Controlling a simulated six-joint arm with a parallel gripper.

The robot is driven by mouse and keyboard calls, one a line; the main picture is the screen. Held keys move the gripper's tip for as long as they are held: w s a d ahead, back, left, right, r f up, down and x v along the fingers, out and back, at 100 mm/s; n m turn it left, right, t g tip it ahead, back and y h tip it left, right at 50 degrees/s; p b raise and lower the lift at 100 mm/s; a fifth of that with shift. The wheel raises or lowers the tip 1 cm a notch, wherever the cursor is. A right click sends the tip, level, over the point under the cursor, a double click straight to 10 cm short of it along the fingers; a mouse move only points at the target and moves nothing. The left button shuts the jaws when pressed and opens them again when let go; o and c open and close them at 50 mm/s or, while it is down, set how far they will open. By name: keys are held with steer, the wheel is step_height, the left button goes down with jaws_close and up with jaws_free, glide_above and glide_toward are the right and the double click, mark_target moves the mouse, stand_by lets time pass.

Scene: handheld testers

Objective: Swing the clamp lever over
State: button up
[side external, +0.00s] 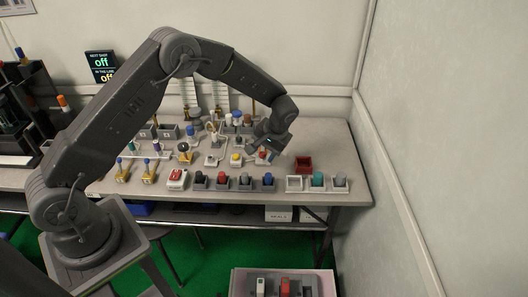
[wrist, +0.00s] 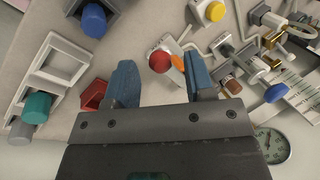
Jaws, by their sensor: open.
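My gripper (side external: 270,150) is over the right half of the bench, and in the wrist view its two blue fingers (wrist: 160,66) stand wide apart with nothing held. A red-capped part (wrist: 160,61) with a small orange piece (wrist: 178,62) beside it shows between the fingertips on a white base. I take this for the clamp lever, but cannot tell for sure. In the side view the red part (side external: 262,155) shows just beside the gripper, partly hidden by it. Whether the fingers touch it cannot be told.
A row of dark holders (side external: 222,181) lines the front. A yellow-topped device (side external: 237,158) is close left. A pale wall (side external: 430,120) bounds the right.

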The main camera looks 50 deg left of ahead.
steer(key=shift+a+f, duration=0.1)
steer(key=shift+f, duration=0.3)
steer(key=shift+c, duration=0.2)
jaws_close()
